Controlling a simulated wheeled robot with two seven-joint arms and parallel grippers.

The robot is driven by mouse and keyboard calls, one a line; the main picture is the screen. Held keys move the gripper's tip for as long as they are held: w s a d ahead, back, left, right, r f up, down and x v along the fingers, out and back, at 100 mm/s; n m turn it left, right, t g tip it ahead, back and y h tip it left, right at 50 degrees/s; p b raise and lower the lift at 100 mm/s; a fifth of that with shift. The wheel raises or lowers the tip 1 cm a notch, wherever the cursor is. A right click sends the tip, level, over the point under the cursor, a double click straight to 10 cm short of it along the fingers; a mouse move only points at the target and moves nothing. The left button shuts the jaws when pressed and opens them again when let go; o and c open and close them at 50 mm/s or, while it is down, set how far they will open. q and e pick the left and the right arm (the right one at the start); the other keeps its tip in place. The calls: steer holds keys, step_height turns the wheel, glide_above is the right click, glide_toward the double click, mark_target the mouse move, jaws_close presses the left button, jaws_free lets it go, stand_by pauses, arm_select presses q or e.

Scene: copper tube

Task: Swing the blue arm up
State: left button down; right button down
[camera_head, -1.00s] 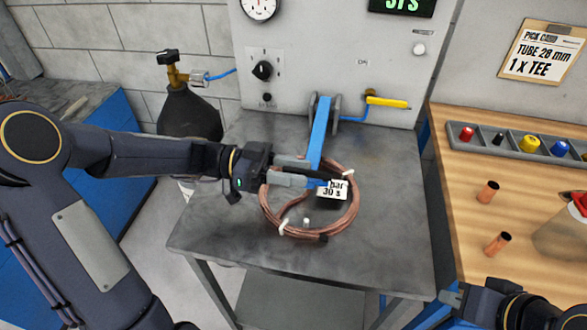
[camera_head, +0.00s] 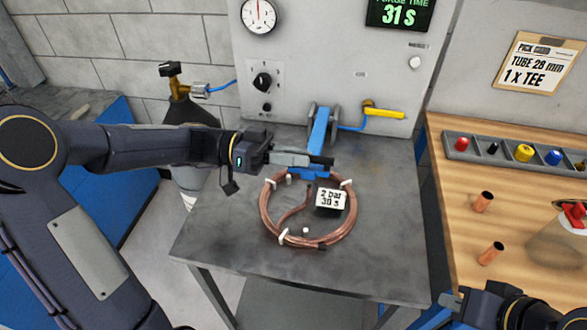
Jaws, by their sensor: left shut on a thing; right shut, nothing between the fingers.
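The blue arm (camera_head: 319,132) is hinged between grey discs at the foot of the grey panel and reaches toward me over the table. A blue crosspiece (camera_head: 311,173) shows at its near end. My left gripper (camera_head: 318,161) comes in from the left and is shut at this near end, its fingers partly covering it. A copper tube coil (camera_head: 347,215) lies on the grey table below, with white ties and a tag reading 2 bar 30 s (camera_head: 331,199). My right gripper (camera_head: 452,298) is shut and empty at the bottom right, partly out of frame.
The panel holds a gauge (camera_head: 259,14), a black knob (camera_head: 262,82), a display (camera_head: 400,13) reading 31 S and a yellow lever (camera_head: 385,113). A wooden bench (camera_head: 455,205) on the right holds copper pieces and a parts tray (camera_head: 475,149). The grey table's right side is clear.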

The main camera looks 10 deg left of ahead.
arm_select(q)
steer(key=w+r+n+p, duration=0.5)
steer(key=w+r, duration=0.3)
steer(key=r, duration=0.3)
steer(key=shift+p, duration=0.45)
steer(key=c, duration=1.4)
jaws_free()
steer(key=a+b, duration=0.2)
steer(key=a, duration=0.6)
steer(key=shift+d, duration=0.1)
